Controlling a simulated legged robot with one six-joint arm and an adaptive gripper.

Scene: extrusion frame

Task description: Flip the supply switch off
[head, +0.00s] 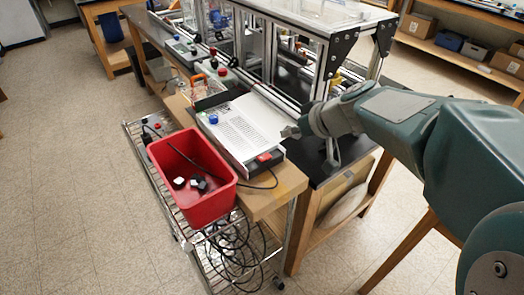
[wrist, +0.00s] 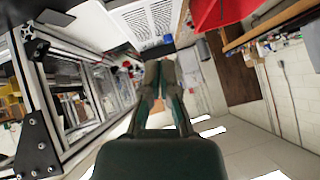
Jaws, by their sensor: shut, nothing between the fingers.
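The switch cannot be made out in the wrist view, where the printed sheet (wrist: 150,22) shows beyond the fingertips.
A red bin (head: 208,208) with small items stands on a wire cart (head: 185,230) left of the bench. A black cable runs from the box toward the bin. The aluminium extrusion frame (head: 325,62) rises behind my gripper. Open floor (head: 70,180) lies at left.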

